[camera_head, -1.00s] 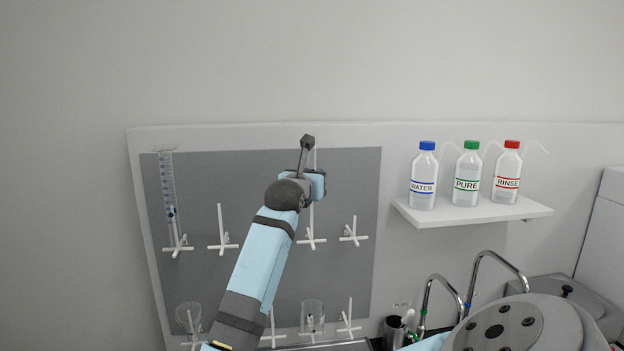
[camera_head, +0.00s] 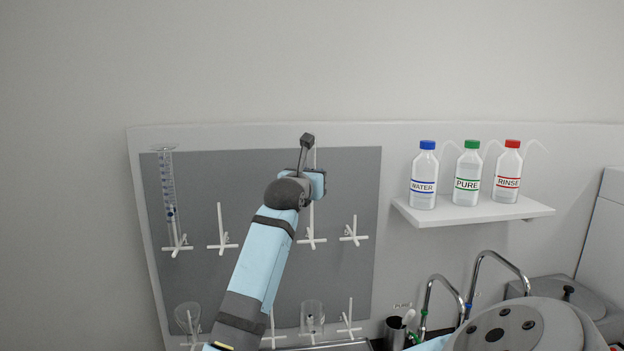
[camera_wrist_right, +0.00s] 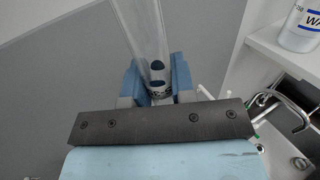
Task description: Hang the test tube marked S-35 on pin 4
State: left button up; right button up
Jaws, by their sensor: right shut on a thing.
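My right gripper (camera_wrist_right: 157,88) is shut on a clear glass test tube (camera_wrist_right: 143,30) with dark blue marks near the fingers. The tube's marking is not legible. In the head view the right gripper (camera_head: 314,184) is in front of the grey pegboard (camera_head: 260,170), and the arm hides much of the tube. White pins stand in two rows on the board. The upper row has bare pins at left centre (camera_head: 221,238) and at right (camera_head: 354,236); another pin (camera_head: 311,240) is just below the gripper. No pin numbers are readable. My left gripper is not in view.
A graduated glass tube (camera_head: 167,185) hangs on the upper left pin. Glassware (camera_head: 188,316) and a beaker (camera_head: 312,312) are at lower pins. A shelf (camera_head: 480,215) at right holds WATER, PURE and RINSE bottles. Taps (camera_head: 490,262) stand below it.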

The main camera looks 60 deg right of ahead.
dwell(0.3)
jog(key=shift+f+b, duration=1.8)
jog(key=shift+f, duration=0.25)
jog(key=shift+f+b, duration=3.15)
jog(key=shift+f, duration=0.65)
jog(key=o, duration=0.9)
jog(key=shift+o, duration=0.2)
